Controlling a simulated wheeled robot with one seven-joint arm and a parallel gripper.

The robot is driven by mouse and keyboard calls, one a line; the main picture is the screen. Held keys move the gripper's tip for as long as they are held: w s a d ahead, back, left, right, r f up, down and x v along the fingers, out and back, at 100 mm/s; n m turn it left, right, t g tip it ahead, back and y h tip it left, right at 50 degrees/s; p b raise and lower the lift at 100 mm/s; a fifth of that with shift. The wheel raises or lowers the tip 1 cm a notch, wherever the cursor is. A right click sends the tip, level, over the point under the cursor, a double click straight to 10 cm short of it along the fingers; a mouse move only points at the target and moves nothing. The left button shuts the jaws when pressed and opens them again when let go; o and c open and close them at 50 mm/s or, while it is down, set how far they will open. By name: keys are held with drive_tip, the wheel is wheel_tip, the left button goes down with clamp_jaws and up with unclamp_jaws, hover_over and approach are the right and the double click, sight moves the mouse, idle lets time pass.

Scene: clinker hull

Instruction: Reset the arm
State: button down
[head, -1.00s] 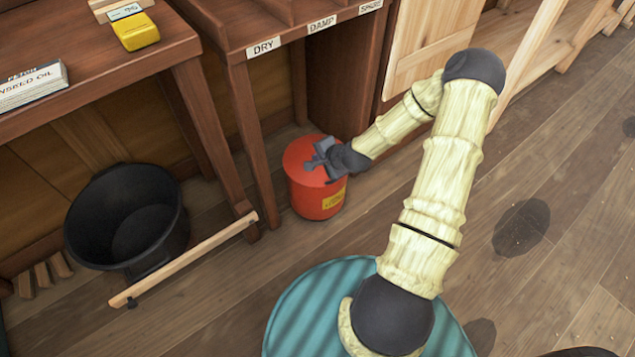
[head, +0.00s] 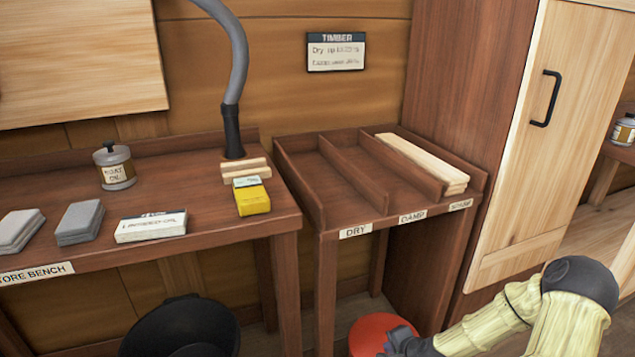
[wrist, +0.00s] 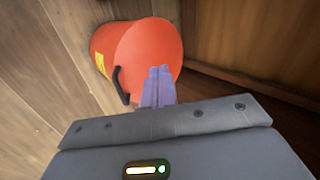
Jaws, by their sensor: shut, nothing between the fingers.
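My gripper (wrist: 158,75) is shut with nothing between its fingers. In the wrist view its fingers point at the red bin (wrist: 128,55), which has a yellow label and a dark handle. I cannot tell from that view whether they touch it. In the head view my gripper (head: 398,338) is low at the bottom edge, in front of the top of the red bin (head: 372,330). My arm bends down to it from the lower right. The rest of the bin is cut off by the frame.
The store bench (head: 215,225) holds a tin, grey blocks, a white box and a yellow block. A timber rack (head: 335,190) stands to its right, with planks (head: 425,162) in one bay. A black tub (head: 180,330) sits below. A tall cabinet (head: 520,150) stands at right.

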drive_tip(key=s+a+r+n+g+h+p, duration=0.1)
drive_tip(key=s+a+r+n+g, duration=0.2)
drive_tip(key=s+r+n, duration=0.7)
drive_tip(key=s+a+r+n+g+h+p, duration=0.2)
drive_tip(key=s+a+r+n, duration=0.15)
drive_tip(key=s+r, duration=0.7)
wheel_tip(320, 180, up, 41)
drive_tip(key=w+p, duration=0.2)
drive_tip(key=p, duration=3.5)
drive_tip(key=shift+w+p, duration=0.3)
drive_tip(key=shift+p, duration=0.05)
drive_tip(key=shift+f, duration=0.1)
